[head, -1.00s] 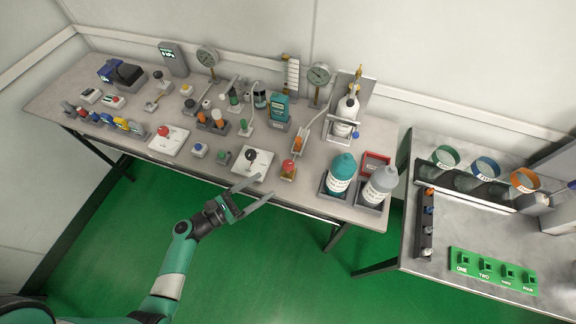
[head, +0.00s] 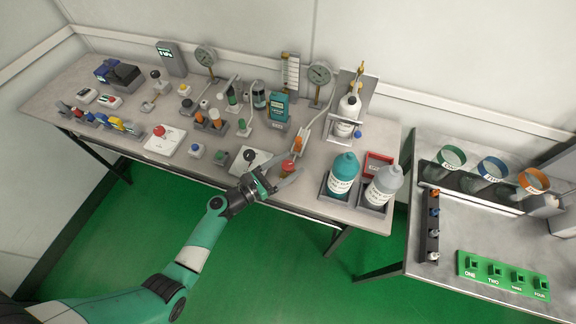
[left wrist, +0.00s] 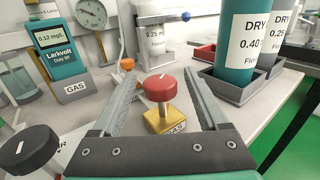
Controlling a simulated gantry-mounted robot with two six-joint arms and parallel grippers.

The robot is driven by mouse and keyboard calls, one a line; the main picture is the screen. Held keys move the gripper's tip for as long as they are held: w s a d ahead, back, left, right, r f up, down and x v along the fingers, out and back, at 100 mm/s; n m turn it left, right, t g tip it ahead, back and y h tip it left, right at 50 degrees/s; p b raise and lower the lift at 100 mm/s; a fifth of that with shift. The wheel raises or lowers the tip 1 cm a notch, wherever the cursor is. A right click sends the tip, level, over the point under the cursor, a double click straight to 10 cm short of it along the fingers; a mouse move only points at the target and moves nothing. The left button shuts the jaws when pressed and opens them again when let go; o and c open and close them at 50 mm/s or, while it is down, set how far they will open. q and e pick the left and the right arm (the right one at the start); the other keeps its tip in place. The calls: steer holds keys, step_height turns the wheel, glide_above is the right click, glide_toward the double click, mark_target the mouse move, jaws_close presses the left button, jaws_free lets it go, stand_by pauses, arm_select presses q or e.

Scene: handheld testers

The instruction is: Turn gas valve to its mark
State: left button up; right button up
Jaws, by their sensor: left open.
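The gas valve (left wrist: 164,90) has a red round knob with a white line on top, on a brass stem and a yellow base lettered GAS. In the head view the valve (head: 288,166) stands near the front edge of the bench. My left gripper (left wrist: 160,76) is open, with one finger on each side of the knob and a visible gap to it at both sides. In the head view the left gripper (head: 286,171) reaches in over the bench's front edge. I cannot make out a target mark on the base. My right gripper is not in view.
A black knob (left wrist: 30,148) stands left of the valve. A teal meter (left wrist: 62,52) reading 0.12 mg/L and an orange-capped item (left wrist: 127,64) stand behind. A teal bottle (head: 342,174) and a grey bottle (head: 382,185) stand in trays to the right.

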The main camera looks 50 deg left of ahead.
arm_select(q)
jaws_close()
stand_by(0.3)
steer(key=shift+d+n+y, duration=0.1)
steer(key=shift+n+y, duration=0.2)
steer(key=shift+y, duration=0.2)
steer(key=shift+f+n+y+b, duration=0.15)
steer(key=shift+n+y+b, duration=0.55)
steer(key=shift+y, duration=0.5)
steer(key=n+g+y+b, duration=0.1)
steer(key=n+y, duration=0.2)
steer(key=y, duration=0.2)
steer(key=shift+d+n+b, duration=0.1)
steer(key=shift+n+b, duration=0.25)
steer(key=shift+n, duration=0.05)
steer(key=n+g+y+b, duration=0.1)
steer(key=y, duration=0.1)
steer(key=n+g+y+b, duration=0.1)
steer(key=n+y, duration=0.1)
steer(key=shift+g+y, duration=0.3)
steer(key=shift+y, duration=0.1)
steer(key=shift+n+g+y+b, duration=0.9)
steer(key=shift+n+g+y, duration=0.4)
steer(key=shift+y, duration=0.1)
